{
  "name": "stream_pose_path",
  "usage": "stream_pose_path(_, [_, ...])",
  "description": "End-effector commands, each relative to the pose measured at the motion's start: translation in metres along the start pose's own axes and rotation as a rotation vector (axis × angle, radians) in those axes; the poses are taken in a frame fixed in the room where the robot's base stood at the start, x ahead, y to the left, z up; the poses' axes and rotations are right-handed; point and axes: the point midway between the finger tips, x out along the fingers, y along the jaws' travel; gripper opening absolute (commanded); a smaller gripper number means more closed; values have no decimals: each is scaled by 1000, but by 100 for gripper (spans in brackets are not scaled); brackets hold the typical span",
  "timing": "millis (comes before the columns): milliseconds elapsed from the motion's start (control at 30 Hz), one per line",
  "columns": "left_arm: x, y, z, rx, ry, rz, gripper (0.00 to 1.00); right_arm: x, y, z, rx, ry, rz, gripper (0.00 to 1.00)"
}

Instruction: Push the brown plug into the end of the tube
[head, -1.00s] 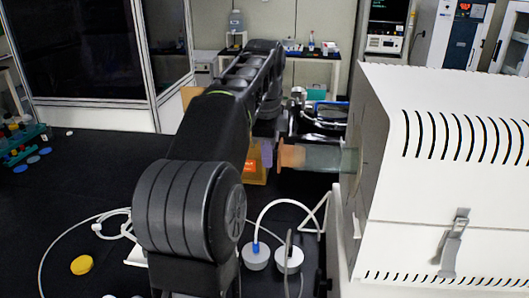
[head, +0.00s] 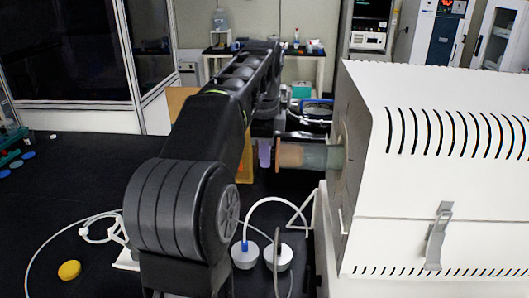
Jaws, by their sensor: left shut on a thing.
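The tube (head: 322,157) is a greyish-green, see-through cylinder sticking out leftward from the side of a white housing. The brown plug (head: 289,155) shows at the tube's left end, in line with it. I cannot tell how deep it sits. My left gripper (head: 266,150) is at the plug's left side, mostly hidden behind my own forearm. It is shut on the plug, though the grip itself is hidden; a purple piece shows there. My right gripper is not in view.
The white slotted housing (head: 440,190) fills the right side. Two grey round pieces (head: 245,256) with white hose lie on the black bench, below the tube. A yellow disc (head: 69,270) lies at the lower left. An orange-brown box (head: 246,160) stands behind my arm.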

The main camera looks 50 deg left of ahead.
Motion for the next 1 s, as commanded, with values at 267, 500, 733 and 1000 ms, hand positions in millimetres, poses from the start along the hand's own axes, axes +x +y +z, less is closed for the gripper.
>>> stream_pose_path(267, [0,0,-1,1,1,0,34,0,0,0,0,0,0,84])
stream_pose_path(500, [0,0,-1,1,1,0,46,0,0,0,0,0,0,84])
stream_pose_path(733, [0,0,0,1,1,0,46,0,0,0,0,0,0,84])
stream_pose_path(1000, [0,0,0,1,1,0,46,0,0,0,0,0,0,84])
